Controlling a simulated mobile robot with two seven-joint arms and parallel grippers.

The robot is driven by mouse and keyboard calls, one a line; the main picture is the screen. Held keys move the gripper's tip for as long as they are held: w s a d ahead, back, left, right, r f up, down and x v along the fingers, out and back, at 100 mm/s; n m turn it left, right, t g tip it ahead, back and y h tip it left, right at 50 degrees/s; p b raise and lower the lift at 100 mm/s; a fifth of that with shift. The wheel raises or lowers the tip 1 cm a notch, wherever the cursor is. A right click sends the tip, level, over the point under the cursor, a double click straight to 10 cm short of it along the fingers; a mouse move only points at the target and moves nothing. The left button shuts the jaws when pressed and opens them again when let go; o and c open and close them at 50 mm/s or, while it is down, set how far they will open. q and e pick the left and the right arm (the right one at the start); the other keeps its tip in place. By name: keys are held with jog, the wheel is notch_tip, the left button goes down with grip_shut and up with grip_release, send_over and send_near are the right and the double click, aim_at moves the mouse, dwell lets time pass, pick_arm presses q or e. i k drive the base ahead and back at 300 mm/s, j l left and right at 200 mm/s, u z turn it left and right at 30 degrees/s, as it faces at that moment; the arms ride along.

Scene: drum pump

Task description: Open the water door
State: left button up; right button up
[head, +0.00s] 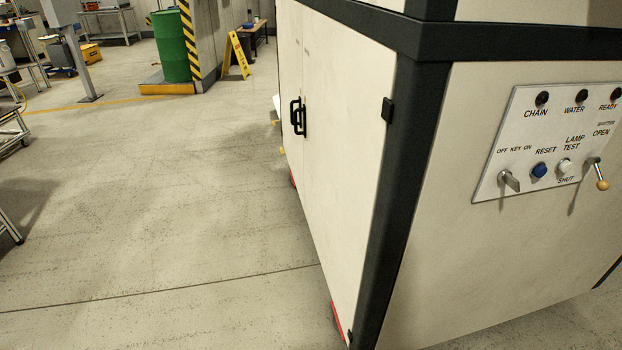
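A large cream cabinet with black corner posts fills the right of the head view. Its left face has two tall doors, which look shut: a near door (345,130) with a black hinge (388,110) by the corner post, and a far door (291,60). Black handles (298,116) sit where the doors meet. No label saying which is the water door can be read on them. The right face carries a control panel (520,140) with a lamp marked WATER (575,96), a key switch, buttons and a lever (598,172). Neither gripper is in view.
Open concrete floor (150,220) lies left of the cabinet. A green drum (172,48) on a yellow-edged base, a striped post and a yellow floor sign (237,55) stand at the back. Metal stands and benches (10,130) line the left edge.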

aim_at(348, 74)
jog(key=i+j, duration=1.3)
jog(key=i+j+z, duration=0.1)
jog(key=i+j, duration=0.5)
jog(key=j, duration=0.15)
jog(key=i+j, duration=0.65)
